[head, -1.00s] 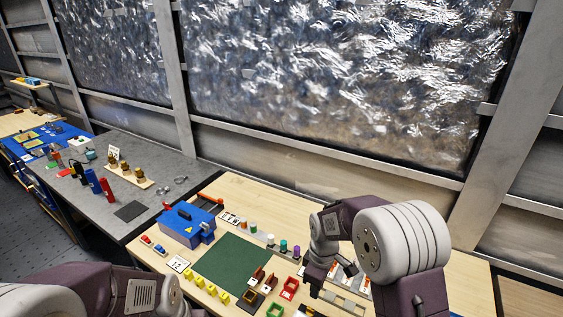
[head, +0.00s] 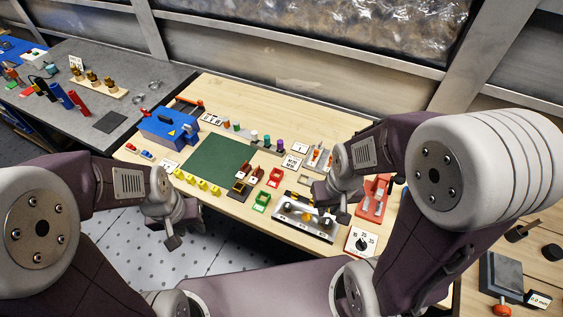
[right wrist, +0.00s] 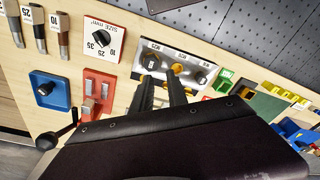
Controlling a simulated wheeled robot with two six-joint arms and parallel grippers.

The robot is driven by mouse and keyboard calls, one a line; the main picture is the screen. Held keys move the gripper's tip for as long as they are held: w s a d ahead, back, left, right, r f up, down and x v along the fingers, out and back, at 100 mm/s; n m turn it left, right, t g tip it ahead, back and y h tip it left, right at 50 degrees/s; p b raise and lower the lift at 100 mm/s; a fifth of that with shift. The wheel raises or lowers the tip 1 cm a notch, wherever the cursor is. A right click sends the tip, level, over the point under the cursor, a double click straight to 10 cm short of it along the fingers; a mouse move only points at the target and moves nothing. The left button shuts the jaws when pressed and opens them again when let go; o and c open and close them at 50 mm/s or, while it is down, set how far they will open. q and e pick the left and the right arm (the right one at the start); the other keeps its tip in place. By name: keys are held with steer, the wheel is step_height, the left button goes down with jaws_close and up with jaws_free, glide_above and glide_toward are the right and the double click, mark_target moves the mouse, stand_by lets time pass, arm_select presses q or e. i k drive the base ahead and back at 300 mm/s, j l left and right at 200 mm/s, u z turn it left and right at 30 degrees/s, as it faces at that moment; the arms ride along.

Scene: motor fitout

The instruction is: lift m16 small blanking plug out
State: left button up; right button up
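A metal plate (head: 304,220) with several round plugs lies near the front edge of the wooden table; it also shows in the right wrist view (right wrist: 139,66). There it carries a black plug (right wrist: 151,62), a yellow plug (right wrist: 178,69) and another dark plug at its right end. The labels are too small to tell surely which is M16. My right gripper (head: 342,216) is over the plate's right part. In the right wrist view its fingers (right wrist: 160,78) are apart, with nothing seen between them. My left gripper (head: 172,242) hangs in front of the table, away from the plate.
A dial card (head: 361,241) and a red fixture (head: 374,196) are right of the plate. Green (head: 261,201) and red (head: 275,177) trays, yellow blocks and a green mat (head: 215,160) are to the left. A blue case (head: 168,128) stands further back.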

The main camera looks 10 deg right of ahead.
mark_target(287, 206)
steer(key=i+j+z, duration=0.15)
steer(key=j+z, duration=0.25)
steer(key=i+j+z, duration=0.15)
steer(key=z, duration=0.25)
steer(key=j+z, duration=0.4)
steer(key=i+j, duration=0.05)
steer(key=j, duration=0.05)
